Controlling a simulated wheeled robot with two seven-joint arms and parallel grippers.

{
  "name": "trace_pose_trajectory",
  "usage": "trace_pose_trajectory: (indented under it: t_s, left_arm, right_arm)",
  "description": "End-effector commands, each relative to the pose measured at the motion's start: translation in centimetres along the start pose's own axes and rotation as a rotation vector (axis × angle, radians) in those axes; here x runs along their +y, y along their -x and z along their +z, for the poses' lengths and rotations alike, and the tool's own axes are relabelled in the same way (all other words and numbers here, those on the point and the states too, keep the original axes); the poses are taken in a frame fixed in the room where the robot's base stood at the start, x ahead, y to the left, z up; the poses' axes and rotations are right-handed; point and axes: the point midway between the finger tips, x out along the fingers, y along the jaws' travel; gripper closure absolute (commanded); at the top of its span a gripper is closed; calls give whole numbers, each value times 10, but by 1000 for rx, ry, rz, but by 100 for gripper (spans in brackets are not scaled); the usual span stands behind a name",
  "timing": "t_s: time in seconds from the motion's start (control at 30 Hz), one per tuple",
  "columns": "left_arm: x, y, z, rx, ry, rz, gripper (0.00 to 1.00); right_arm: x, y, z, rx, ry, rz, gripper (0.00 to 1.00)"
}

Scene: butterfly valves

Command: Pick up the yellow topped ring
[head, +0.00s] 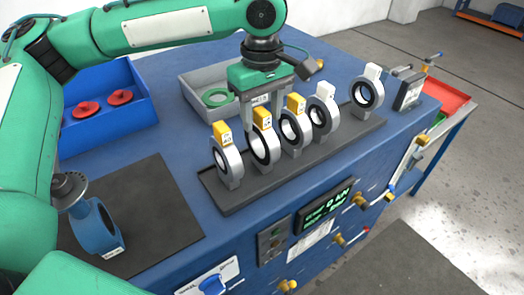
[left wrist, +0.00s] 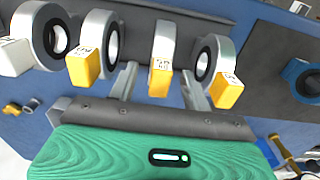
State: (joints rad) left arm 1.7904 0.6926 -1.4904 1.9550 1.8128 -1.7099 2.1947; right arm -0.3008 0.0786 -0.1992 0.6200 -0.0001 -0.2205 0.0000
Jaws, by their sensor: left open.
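Three yellow topped rings stand upright in a row on a dark rack (head: 250,190): a left one (head: 229,161), a middle one (head: 258,150) and a right one (head: 291,131). My left gripper (head: 265,110) points down over the middle ring, open. In the left wrist view, its fingers (left wrist: 158,75) are on either side of the middle ring's yellow top (left wrist: 160,83). The other yellow tops, of the right ring (left wrist: 84,66) and the left ring (left wrist: 229,92), lie outside the fingers. I cannot tell whether the fingers touch the middle ring. My right gripper is not in view.
Two white topped rings (head: 323,117) (head: 367,95) stand farther right on the rack. A blue valve body (head: 97,228) stands on a black mat (head: 165,205) at left. Behind are a blue bin (head: 145,88) with red parts and a grey bin (head: 190,92) with a green ring.

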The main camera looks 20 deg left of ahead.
Motion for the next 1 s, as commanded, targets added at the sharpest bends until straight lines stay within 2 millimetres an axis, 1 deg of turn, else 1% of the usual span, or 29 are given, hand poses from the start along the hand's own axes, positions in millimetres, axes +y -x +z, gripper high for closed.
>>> trace_pose_trajectory:
  t_s: [0.03, 0.23, 0.27, 0.3, 0.37, 0.5, 0.83, 1.0]
  left_arm:
    - [0, -2, 0, 0, 0, 1, 51]
    - [0, -1, 0, 0, 0, 1, 51]
    - [0, -1, 0, 0, 0, 1, 53]
    - [0, -1, 0, 0, 0, 1, 61]
    - [0, -1, 0, 0, 0, 1, 72]
    - [0, -1, 0, 0, 0, 0, 100]
    - [0, 1, 0, 1, 0, 2, 100]
    - [1, 10, 0, 2, 0, 4, 100]
  right_arm:
    - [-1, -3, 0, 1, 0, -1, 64]
    - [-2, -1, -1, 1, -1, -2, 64]
    - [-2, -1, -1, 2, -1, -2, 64]
    - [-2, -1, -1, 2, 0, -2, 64]
    - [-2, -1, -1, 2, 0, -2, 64]
    - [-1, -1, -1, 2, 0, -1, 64]
    - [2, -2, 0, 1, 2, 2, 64]
    - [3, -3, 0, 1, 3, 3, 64]
